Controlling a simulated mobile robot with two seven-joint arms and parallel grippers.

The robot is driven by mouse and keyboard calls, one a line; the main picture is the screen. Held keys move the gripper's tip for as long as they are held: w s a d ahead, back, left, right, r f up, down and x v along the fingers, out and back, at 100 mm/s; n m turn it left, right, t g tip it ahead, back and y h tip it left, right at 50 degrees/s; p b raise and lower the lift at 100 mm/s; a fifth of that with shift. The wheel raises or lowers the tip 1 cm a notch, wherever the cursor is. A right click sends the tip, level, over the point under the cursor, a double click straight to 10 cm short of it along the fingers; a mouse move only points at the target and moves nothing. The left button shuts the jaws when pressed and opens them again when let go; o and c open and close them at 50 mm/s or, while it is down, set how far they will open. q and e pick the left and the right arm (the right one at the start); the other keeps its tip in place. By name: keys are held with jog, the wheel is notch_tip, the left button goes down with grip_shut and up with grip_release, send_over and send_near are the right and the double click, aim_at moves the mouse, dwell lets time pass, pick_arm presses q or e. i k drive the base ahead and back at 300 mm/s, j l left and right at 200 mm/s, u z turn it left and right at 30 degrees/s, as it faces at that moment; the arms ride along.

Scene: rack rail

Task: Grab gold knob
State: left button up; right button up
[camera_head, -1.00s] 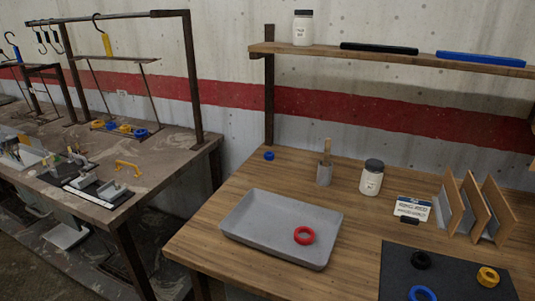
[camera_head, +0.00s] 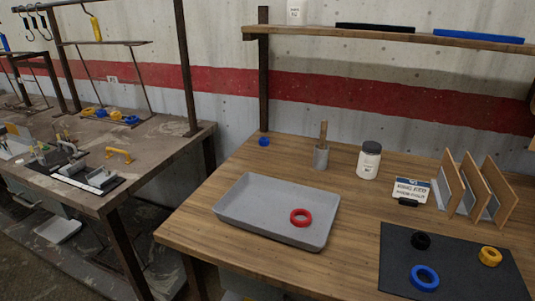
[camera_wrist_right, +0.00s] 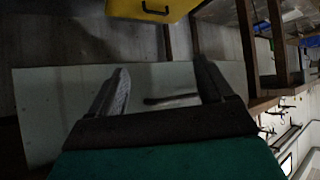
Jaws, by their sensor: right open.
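A gold knob (camera_head: 490,256) sits on the dark mat (camera_head: 455,283) at the right front of the wooden table. On the same mat are a black ring (camera_head: 421,241) and a blue ring (camera_head: 424,278). Neither gripper shows in the head view. My right gripper (camera_wrist_right: 164,82) shows in the right wrist view, its two fingers apart with nothing between them. The gold knob is not recognisable in that view. My left gripper is not in view.
The wooden table (camera_head: 345,255) holds a grey tray (camera_head: 245,222) with a red ring (camera_head: 301,217), a white jar (camera_head: 368,160), a metal cup (camera_head: 321,157), a card (camera_head: 411,190) and upright wooden dividers (camera_head: 475,187). A shelf (camera_head: 400,36) hangs above. A second table (camera_head: 150,150) stands left.

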aim_at(489, 256)
jog(key=z, duration=1.55)
jog(key=j+u, duration=0.1)
jog(key=k, duration=0.05)
